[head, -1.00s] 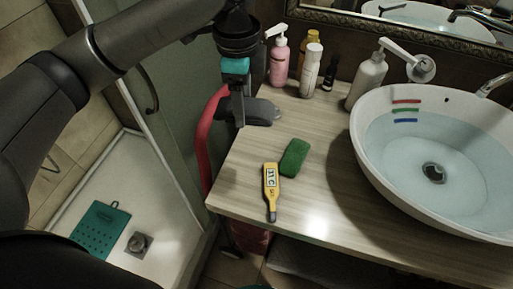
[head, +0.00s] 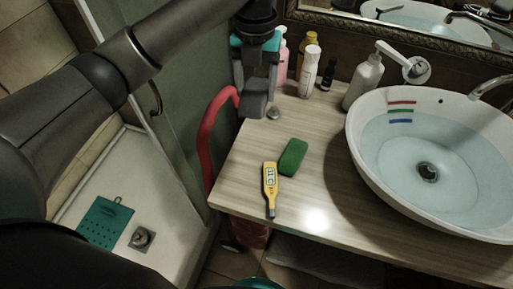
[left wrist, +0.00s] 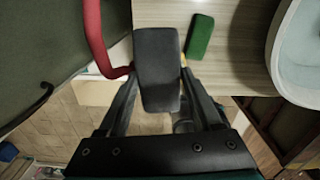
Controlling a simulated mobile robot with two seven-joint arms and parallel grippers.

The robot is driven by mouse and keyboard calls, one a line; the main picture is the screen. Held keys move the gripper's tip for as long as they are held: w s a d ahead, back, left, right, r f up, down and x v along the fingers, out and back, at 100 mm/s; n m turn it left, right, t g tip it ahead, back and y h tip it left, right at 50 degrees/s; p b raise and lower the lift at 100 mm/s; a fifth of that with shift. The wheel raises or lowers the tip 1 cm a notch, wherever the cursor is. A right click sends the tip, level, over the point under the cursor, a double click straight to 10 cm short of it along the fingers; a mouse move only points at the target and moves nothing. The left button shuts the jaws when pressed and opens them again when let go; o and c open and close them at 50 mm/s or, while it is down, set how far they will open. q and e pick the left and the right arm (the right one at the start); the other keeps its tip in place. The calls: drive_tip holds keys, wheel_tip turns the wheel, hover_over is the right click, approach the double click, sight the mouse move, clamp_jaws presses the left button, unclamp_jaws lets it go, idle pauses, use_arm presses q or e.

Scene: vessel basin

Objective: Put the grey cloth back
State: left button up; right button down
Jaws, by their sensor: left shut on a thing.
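The grey cloth (head: 253,103) is a dark grey, folded-looking pad with rounded corners. My left gripper (head: 255,88) is shut on it and holds it over the counter's back left corner in the head view. In the left wrist view the cloth (left wrist: 157,65) lies between the two fingers (left wrist: 160,100), its broad face towards the camera. It hides part of the counter edge and the yellow thermometer there. My right gripper is not in view.
A red rail (head: 205,135) curves close by on the left. A green sponge (head: 293,157) and yellow thermometer (head: 270,188) lie on the counter (head: 240,165). Bottles (head: 311,70) stand behind; the basin (head: 365,165) is right. A small metal knob (head: 273,113) sits beside the cloth.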

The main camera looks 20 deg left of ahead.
sight(256, 151)
use_arm(q)
drive_tip(key=shift+m, duration=0.6)
wheel_tip(256, 151, down, 20)
drive_tip(key=b, duration=0.3)
drive_tip(key=shift+w, duration=0.1)
drive_tip(key=shift+f, duration=0.1)
drive_tip(key=o, duration=1.2)
wheel_tip(256, 151, up, 12)
drive_tip(key=shift+r+p, duration=0.15)
drive_tip(key=shift+p, duration=0.9)
